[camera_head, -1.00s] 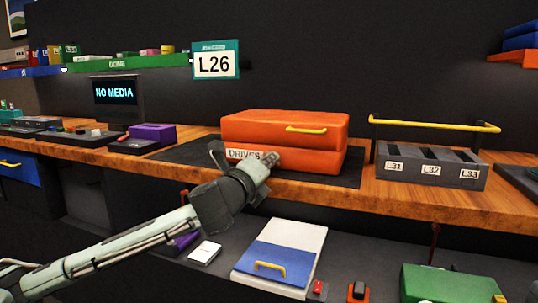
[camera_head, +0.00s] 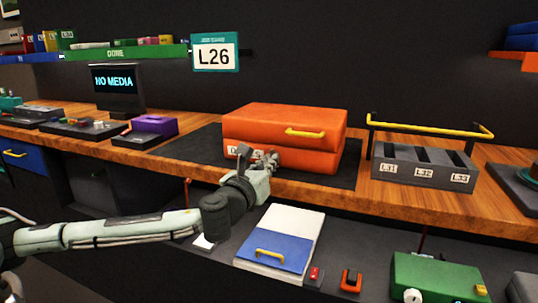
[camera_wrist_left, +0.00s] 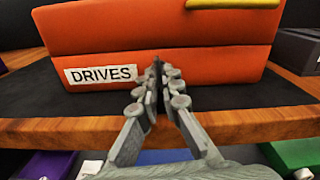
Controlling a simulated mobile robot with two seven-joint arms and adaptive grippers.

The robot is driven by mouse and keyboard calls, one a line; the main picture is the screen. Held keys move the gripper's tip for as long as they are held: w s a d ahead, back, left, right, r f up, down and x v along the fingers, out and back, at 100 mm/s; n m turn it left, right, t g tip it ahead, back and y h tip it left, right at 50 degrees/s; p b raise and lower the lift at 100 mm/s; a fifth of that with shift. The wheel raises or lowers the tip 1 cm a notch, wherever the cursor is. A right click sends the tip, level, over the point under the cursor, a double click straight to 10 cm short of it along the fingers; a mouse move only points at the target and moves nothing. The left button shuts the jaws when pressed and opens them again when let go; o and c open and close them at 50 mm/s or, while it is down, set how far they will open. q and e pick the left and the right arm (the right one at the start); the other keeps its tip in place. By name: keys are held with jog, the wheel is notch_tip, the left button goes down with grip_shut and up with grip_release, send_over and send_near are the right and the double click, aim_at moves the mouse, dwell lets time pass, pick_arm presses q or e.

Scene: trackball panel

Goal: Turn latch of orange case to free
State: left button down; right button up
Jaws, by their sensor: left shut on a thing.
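The orange case (camera_head: 285,125) lies closed on a dark mat on the wooden bench, with a yellow handle (camera_head: 305,132) on its lid front and a white DRIVES label (camera_wrist_left: 101,74) on its lower front. My left gripper (camera_head: 268,160) is at the lower front of the case and covers part of the label in the head view. In the left wrist view its fingers (camera_wrist_left: 165,80) are close together just right of the label, closed on a small dark latch (camera_wrist_left: 157,66). The latch is mostly hidden between the fingers, so its angle cannot be told. My right gripper is out of view.
A grey slotted rack (camera_head: 423,165) with a yellow bar stands to the right. A NO MEDIA screen (camera_head: 116,80) and small devices stand to the left. A lower shelf under the bench holds a white and blue box (camera_head: 280,240) and a green box (camera_head: 435,278).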

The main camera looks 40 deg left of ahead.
pick_arm(q)
jog(key=shift+m, duration=0.9)
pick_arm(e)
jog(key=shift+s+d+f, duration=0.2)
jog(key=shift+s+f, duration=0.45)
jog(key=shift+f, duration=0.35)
pick_arm(q)
jog(key=c, duration=2)
grip_release()
jog(key=v, duration=0.7)
jog(key=shift+s+d, duration=0.1)
jog(key=shift+s, duration=0.15)
